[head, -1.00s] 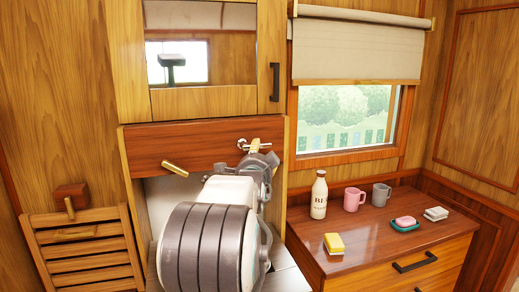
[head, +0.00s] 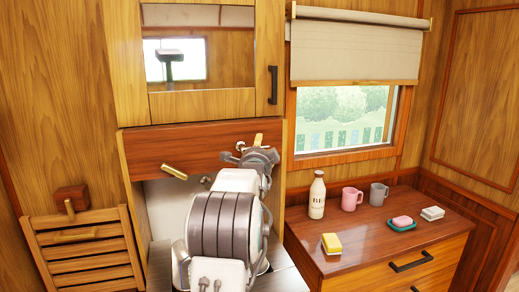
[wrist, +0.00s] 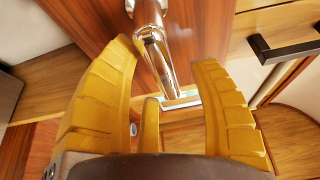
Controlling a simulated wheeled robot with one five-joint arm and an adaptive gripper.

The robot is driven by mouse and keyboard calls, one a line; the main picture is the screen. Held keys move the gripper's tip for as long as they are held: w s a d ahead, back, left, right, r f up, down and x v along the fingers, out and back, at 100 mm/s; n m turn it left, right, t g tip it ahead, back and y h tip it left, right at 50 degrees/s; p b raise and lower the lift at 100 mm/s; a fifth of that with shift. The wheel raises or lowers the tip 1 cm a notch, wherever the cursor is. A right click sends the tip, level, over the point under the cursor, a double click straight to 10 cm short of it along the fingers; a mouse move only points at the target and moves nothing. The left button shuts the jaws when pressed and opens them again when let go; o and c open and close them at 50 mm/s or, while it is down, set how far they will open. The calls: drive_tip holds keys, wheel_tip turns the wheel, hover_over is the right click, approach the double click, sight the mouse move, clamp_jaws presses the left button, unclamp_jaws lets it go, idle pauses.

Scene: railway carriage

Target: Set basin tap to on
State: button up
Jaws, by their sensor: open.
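The chrome basin tap (head: 229,157) sticks out from the reddish wooden panel below the mirror cabinet. My gripper mostly hides it in the head view. In the wrist view the shiny tap (wrist: 157,50) comes down from the top edge, its rounded end between the tips of my gripper's yellow fingers. My gripper (wrist: 167,62) is open, with a finger on each side of the tap and visible gaps. In the head view my gripper (head: 258,148) is at the panel's right part, close to the tap.
A brass rod (head: 174,172) juts from the panel on the left. The mirror cabinet (head: 202,62) is just above. A slatted wooden rack (head: 85,250) is at left. On the right, a dresser (head: 375,235) carries a bottle (head: 317,196), two mugs, a sponge and soap.

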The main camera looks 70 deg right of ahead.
drive_tip(key=shift+d, duration=0.15)
clamp_jaws()
idle(0.6)
